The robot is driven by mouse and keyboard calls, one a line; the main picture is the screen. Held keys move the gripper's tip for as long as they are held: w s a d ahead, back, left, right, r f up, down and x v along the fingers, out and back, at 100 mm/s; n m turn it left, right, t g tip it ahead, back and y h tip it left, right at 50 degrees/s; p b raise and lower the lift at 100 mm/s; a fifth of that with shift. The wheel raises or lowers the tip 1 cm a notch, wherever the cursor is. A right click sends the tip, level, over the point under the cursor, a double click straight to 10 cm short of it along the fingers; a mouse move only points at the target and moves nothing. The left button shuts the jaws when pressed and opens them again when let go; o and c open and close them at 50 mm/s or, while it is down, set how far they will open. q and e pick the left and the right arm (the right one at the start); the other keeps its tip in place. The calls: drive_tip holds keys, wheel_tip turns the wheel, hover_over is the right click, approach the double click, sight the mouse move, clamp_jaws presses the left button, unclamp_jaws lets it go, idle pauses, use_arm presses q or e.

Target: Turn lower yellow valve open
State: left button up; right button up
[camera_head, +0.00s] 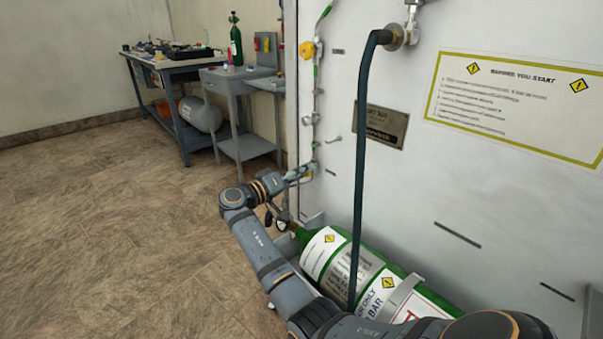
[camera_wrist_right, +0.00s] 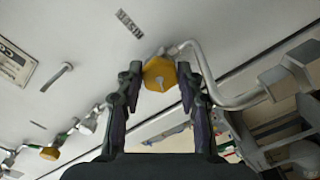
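The lower yellow valve (camera_wrist_right: 158,74) sits on the pipe in the right wrist view, between the fingertips of my right gripper (camera_wrist_right: 160,80). The fingers are apart, one on each side of the valve, with a narrow gap showing; firm contact is not visible. In the head view my right gripper (camera_head: 281,209) is beside the wall pipe, just above the green cylinder's neck. The lower valve cannot be made out there. The upper yellow valve (camera_head: 307,48) is higher on the same pipe. My left gripper is not in view.
A green cylinder (camera_head: 325,252) lies below my right gripper, close to the white panel (camera_head: 450,200). A dark hose (camera_head: 362,150) hangs in front of the panel. A grey stand (camera_head: 245,148) and a blue workbench (camera_head: 165,70) are behind. The floor at left is clear.

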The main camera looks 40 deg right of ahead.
drive_tip(key=o, duration=0.4)
drive_tip(key=shift+c, duration=0.2)
